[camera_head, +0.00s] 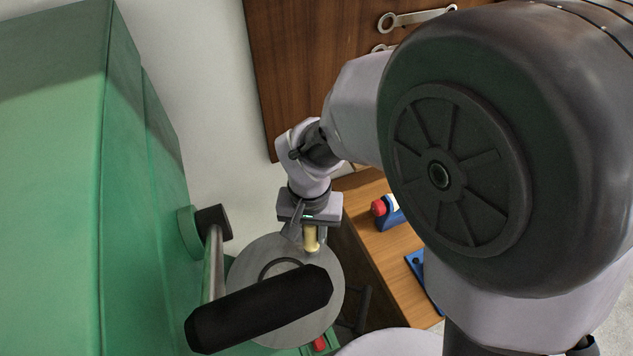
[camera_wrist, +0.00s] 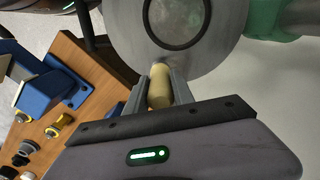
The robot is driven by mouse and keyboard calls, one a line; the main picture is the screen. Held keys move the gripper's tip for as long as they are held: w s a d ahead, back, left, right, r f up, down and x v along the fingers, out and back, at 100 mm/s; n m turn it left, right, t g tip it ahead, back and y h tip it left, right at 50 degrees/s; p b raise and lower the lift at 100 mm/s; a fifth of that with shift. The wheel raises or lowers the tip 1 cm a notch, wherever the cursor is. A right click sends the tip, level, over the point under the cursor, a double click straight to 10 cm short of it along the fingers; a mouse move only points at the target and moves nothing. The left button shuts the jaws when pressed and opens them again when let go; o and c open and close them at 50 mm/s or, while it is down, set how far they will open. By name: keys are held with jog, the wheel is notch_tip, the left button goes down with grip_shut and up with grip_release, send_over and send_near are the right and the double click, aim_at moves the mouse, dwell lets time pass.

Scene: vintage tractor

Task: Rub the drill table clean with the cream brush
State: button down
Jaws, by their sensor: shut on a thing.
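The drill table is a round grey metal disc (camera_head: 330,272) with a ring-shaped centre, below the middle of the head view. A black handle covers part of it there. My gripper (camera_head: 310,246) is shut on the cream brush (camera_head: 311,237), at the disc's far edge. In the wrist view the brush (camera_wrist: 160,88) sits between both fingers, its end at the disc's near rim. I cannot tell whether it touches the surface. The brush's working end is not clearly seen.
The green machine body (camera_head: 60,150) stands at left, with the black handle (camera_head: 260,308) reaching over the disc. A wooden bench (camera_head: 375,252) at right holds a blue and red tool (camera_head: 390,212) and small parts. A brown board (camera_head: 300,70) with wrenches hangs behind.

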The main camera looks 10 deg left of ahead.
jog(key=shift+f+b, duration=0.6)
jog(key=shift+f, duration=0.05)
jog(key=shift+w+r, duration=0.1)
jog(key=shift+w, duration=0.4)
jog(key=shift+s, duration=0.15)
jog(key=shift+s, duration=0.85)
jog(key=shift+w, duration=0.1)
jog(key=shift+w+d, duration=0.1)
jog(key=shift+w, duration=0.75)
